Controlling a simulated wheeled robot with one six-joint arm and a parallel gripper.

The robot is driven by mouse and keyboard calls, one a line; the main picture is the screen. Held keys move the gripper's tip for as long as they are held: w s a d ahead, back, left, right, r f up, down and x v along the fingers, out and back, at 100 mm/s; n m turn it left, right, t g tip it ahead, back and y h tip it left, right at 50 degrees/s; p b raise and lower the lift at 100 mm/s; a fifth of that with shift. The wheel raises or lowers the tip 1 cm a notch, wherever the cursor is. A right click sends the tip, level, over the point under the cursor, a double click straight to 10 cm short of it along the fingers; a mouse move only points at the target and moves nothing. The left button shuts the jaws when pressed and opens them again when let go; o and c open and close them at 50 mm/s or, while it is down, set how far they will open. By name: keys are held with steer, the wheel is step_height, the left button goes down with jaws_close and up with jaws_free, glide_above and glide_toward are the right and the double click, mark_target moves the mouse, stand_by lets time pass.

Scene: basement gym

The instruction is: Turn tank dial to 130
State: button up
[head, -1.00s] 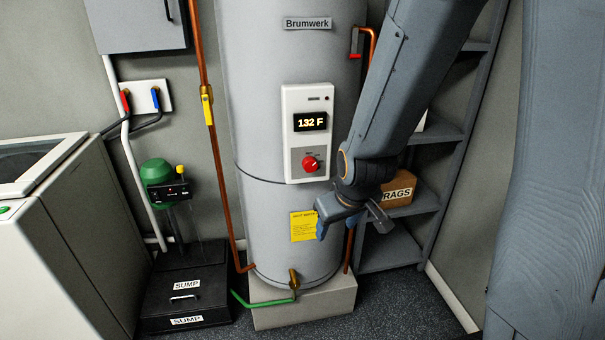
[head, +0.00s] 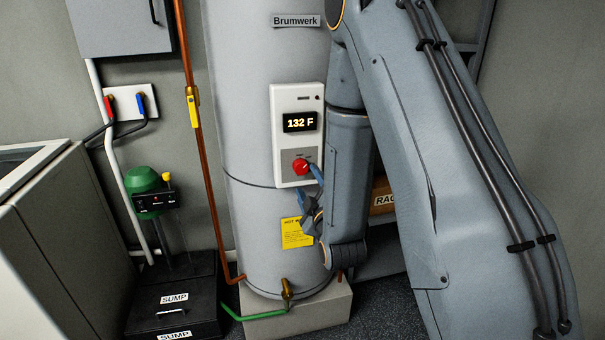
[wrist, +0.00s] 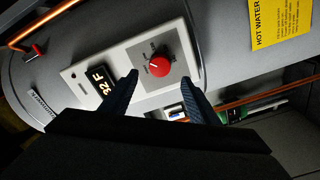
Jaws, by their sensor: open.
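The grey Brumwerk tank (head: 250,130) stands upright, with a white control panel (head: 311,98) on its front. Its display (head: 299,122) reads 132 F in the head view. The red dial (head: 301,167) sits below the display, and it also shows in the wrist view (wrist: 159,66) with a white pointer mark. My gripper (head: 308,184) is close to the dial's lower right in the head view. In the wrist view my gripper (wrist: 160,76) has its two dark fingers apart, with the dial between and beyond their tips. I cannot tell whether a finger touches it.
A copper pipe (head: 203,165) with a yellow valve handle runs left of the tank. A green sump pump (head: 143,181) stands on a black sump box (head: 175,300). A yellow notice (head: 294,233) is below the panel. A shelf with a rags box (head: 383,198) is behind my arm.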

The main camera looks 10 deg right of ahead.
mark_target(301, 169)
steer(key=shift+w+p, duration=0.85)
steer(key=shift+w, duration=2.75)
steer(key=c, duration=1)
steer(key=shift+c, duration=0.2)
